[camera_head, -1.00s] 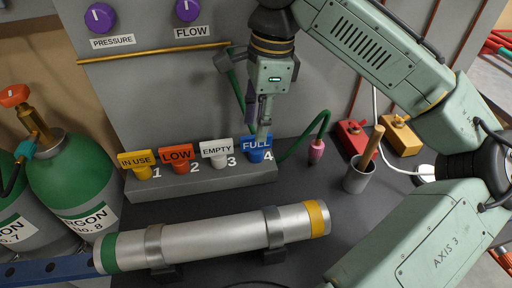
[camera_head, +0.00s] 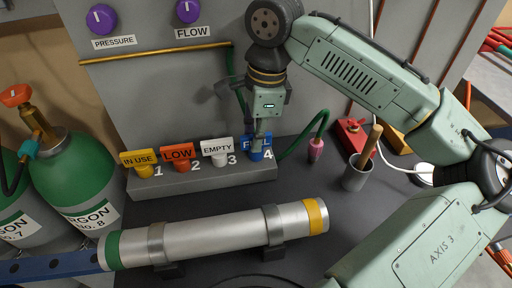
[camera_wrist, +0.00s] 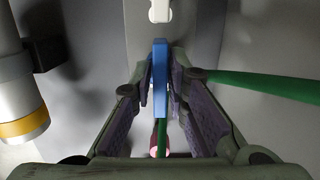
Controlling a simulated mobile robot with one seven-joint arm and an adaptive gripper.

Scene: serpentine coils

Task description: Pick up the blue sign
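The blue sign (camera_head: 247,142) marked FULL stands in the spot numbered 4, at the right end of the grey stepped rack (camera_head: 200,183). My gripper (camera_head: 257,143) points down at it and hides part of its lettering in the head view. In the wrist view the blue sign (camera_wrist: 160,75) shows edge-on between the two purple-padded fingers of my gripper (camera_wrist: 163,70). The fingers are apart, one on each side of the sign, with a visible gap on the right. The left finger is very close to it; I cannot tell whether it touches.
White EMPTY (camera_head: 217,147), orange LOW (camera_head: 178,153) and yellow IN USE (camera_head: 138,159) signs stand left of it. A green hose (camera_head: 310,132) and pink-tipped end (camera_head: 316,149) are to the right. A metal cylinder (camera_head: 210,234) lies in front; a cup (camera_head: 356,174) stands right.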

